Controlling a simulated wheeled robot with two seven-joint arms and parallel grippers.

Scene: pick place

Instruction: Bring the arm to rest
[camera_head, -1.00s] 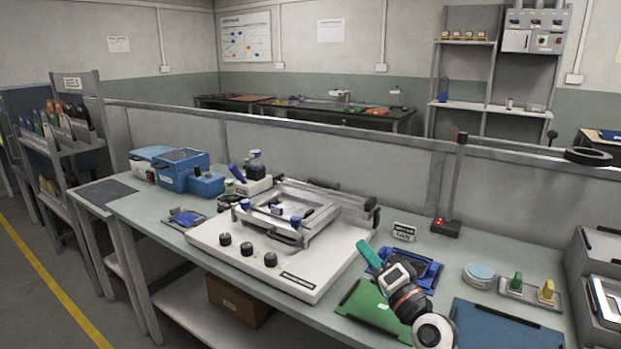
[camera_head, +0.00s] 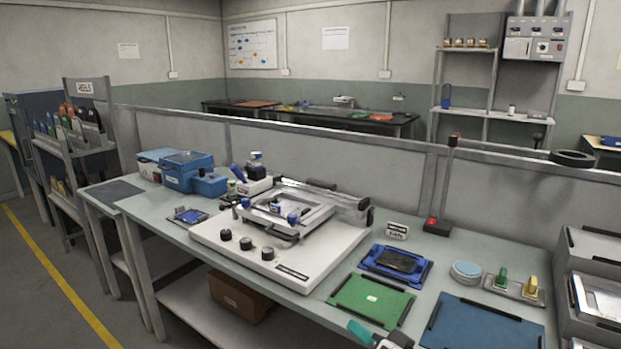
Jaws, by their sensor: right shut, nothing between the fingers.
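My right gripper (camera_head: 361,332) shows only in part at the bottom edge of the head view, with a teal fingertip and a dark body behind it. It is shut and empty, just in front of the green mat (camera_head: 372,301). The rest of my right arm is cut off below the frame. My left gripper is not in view.
A blue tray (camera_head: 425,277) with a dark flat piece lies behind the green mat. A blue mat (camera_head: 478,325) is to the right. A white printing machine (camera_head: 235,262) stands left, and grey trays (camera_head: 597,250) stack at far right.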

